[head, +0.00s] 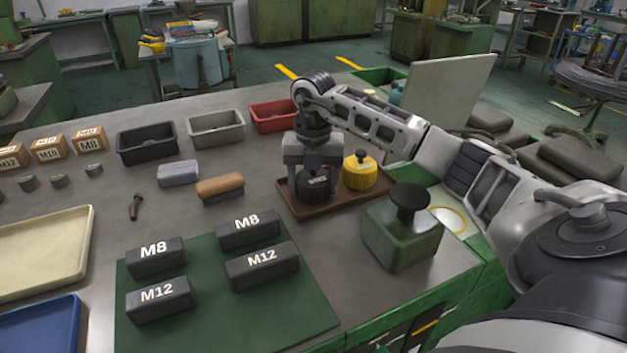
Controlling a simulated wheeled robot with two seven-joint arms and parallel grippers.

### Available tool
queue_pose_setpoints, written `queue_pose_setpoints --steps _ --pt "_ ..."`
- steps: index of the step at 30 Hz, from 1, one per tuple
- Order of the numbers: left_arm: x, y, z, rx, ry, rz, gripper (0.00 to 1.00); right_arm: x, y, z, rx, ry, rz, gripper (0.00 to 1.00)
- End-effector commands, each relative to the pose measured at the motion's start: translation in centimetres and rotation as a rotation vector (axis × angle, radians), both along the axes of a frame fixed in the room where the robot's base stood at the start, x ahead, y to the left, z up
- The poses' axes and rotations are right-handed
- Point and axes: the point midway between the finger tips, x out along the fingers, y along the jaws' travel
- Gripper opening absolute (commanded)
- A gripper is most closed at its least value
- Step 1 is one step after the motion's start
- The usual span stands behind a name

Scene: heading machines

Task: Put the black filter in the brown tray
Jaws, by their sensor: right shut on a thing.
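The black filter (314,187) is at the left side of the brown tray (336,204), within its rim in the picture. My right gripper (313,172) points down from above and is shut on the black filter's upper part. I cannot tell whether the filter's base touches the tray floor. A yellow filter (360,172) with a black knob stands upright in the tray, to the right of the black one. My left gripper is not in view.
A green block with a black knob (403,235) stands right of the tray. Black, grey and red bins (272,116) lie behind. Black M8 and M12 blocks (157,257) sit on a green mat (220,320). A grey and a brown block (220,187) lie left of the tray.

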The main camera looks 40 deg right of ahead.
Motion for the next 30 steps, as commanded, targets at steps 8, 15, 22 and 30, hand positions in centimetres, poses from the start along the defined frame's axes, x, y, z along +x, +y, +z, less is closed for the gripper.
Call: queue_pose_setpoints --steps 8,15,22,30 --pt "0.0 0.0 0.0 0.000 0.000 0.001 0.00 0.0 0.0 -0.1 0.000 0.001 -0.001 0.86" --pt "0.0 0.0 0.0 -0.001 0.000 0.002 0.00 0.1 0.0 1.0 -0.001 -0.002 -0.001 0.86" --pt "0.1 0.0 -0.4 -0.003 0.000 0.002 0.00 0.1 -0.1 5.6 -0.001 -0.006 -0.002 0.86" --pt "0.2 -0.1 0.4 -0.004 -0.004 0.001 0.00 0.0 -0.1 11.0 -0.001 -0.001 -0.001 0.86"
